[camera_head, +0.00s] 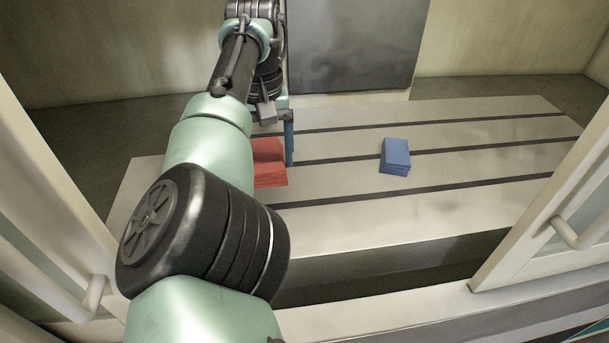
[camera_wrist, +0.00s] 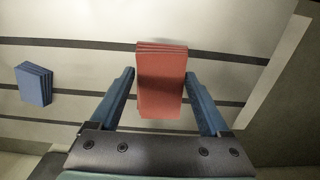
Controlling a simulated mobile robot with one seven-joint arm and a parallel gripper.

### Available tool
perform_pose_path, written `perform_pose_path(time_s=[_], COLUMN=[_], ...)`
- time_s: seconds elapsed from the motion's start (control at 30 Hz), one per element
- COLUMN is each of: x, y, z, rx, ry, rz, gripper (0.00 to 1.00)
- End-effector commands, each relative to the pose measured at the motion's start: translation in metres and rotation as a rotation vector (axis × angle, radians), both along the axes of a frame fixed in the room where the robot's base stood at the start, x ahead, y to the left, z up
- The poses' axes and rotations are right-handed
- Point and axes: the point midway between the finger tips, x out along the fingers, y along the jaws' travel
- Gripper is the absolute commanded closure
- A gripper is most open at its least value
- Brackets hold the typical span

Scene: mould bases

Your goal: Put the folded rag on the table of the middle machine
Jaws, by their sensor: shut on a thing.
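A red folded rag (camera_wrist: 162,88) lies between the two blue fingers of my gripper (camera_wrist: 161,78) in the wrist view. My gripper is shut on it. In the head view the red rag (camera_head: 269,168) shows partly behind my arm, at the left-middle of the slotted machine table (camera_head: 440,213). One blue finger of my gripper (camera_head: 288,143) stands at its right side. I cannot tell whether the rag touches the table or is just above it.
A blue folded stack (camera_head: 395,156) lies on the table to the right, and also shows at the left of the wrist view (camera_wrist: 34,84). Door frames with handles (camera_head: 575,233) flank the opening. A dark grey panel (camera_head: 355,45) stands behind.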

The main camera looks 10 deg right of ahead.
Motion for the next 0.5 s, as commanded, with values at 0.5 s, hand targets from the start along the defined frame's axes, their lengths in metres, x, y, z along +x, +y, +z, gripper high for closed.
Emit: perform_pose_path(time_s=[0.5], x=[-0.001], y=[0.000], z=[-0.070], rx=[0.000], ry=[0.004], rz=[0.000], gripper=[0.83])
